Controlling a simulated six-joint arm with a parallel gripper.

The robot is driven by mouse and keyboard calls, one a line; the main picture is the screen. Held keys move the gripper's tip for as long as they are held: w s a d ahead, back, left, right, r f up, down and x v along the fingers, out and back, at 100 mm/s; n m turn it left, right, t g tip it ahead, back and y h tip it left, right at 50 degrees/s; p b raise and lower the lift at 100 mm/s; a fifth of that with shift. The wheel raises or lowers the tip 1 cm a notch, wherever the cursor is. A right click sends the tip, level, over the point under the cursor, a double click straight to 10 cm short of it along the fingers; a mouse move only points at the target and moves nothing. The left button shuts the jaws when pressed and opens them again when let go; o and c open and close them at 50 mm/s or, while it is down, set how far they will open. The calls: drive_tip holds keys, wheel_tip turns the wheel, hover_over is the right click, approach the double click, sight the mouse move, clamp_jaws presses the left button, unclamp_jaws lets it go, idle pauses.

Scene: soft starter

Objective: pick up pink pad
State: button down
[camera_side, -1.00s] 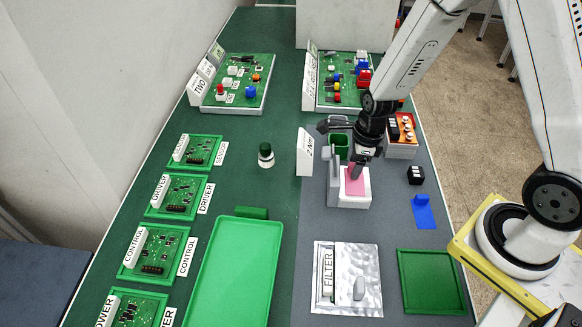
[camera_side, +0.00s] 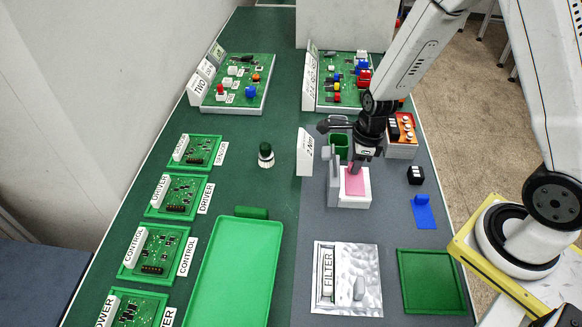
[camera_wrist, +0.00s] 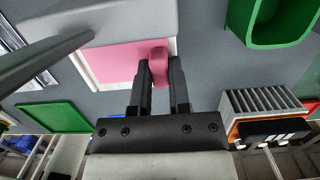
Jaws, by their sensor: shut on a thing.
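The pink pad (camera_side: 355,183) lies in a white and grey holder (camera_side: 351,202) on the grey mat, right of the table's middle. In the wrist view the pad (camera_wrist: 112,62) is a flat pink sheet with a raised pink grip (camera_wrist: 158,58) at its edge. My gripper (camera_side: 357,167) is low over the back edge of the pad. In the wrist view my gripper (camera_wrist: 163,70) has its two dark fingers shut around the pink grip. The pad appears level in the holder; I cannot tell whether it is lifted.
A dark green bin (camera_side: 339,143) stands just behind the holder. A grey upright (camera_side: 333,176) rises at its left. A ribbed box (camera_side: 402,135) is behind right, and a black block (camera_side: 415,175) and blue piece (camera_side: 424,212) are at right. A FILTER sheet (camera_side: 347,279) lies in front.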

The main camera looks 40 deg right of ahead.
drive_tip(key=shift+r, duration=0.1)
wheel_tip(320, 180, up, 10)
idle(0.8)
idle(0.6)
